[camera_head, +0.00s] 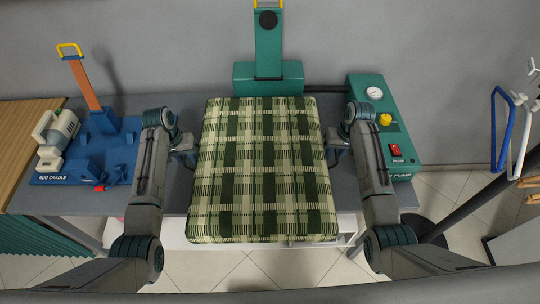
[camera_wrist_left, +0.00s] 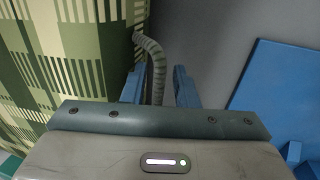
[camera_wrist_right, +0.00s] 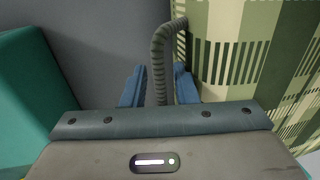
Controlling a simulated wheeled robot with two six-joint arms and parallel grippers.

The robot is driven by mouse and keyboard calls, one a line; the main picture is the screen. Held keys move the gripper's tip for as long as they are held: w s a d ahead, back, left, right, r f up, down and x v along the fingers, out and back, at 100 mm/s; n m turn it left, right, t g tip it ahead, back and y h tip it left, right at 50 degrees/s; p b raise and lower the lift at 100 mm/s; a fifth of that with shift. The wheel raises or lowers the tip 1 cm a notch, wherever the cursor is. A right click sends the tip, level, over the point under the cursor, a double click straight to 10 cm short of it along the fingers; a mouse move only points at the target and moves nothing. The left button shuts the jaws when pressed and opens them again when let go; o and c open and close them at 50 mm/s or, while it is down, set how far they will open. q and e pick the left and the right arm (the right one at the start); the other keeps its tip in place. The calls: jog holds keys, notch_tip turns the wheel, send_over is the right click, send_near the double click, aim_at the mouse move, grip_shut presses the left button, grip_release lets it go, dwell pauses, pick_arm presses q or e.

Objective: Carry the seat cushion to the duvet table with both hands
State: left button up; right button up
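A grey-green cord handle (camera_wrist_left: 155,65) on the left side stands between the parted fingers of my left gripper (camera_wrist_left: 159,88). A matching handle (camera_wrist_right: 159,60) on the right side stands between the parted fingers of my right gripper (camera_wrist_right: 159,88). Both grippers are open, with gaps beside the handles.
A blue cradle (camera_head: 105,150) with a small white machine (camera_head: 55,135) stands left of the cushion. A green pump unit (camera_head: 380,110) stands to the right, and a green stand (camera_head: 268,75) behind. A dark pole and hangers (camera_head: 505,130) are at far right. A wooden surface (camera_head: 22,130) is at far left.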

pick_arm(q)
notch_tip(320, 180, up, 8)
jog(key=a, duration=0.1)
jog(key=shift+a+f, duration=0.2)
jog(key=shift+a, duration=0.1)
pick_arm(e)
notch_tip(320, 180, up, 12)
jog(key=d, duration=0.2)
jog(key=shift+d, duration=0.1)
dwell(0.4)
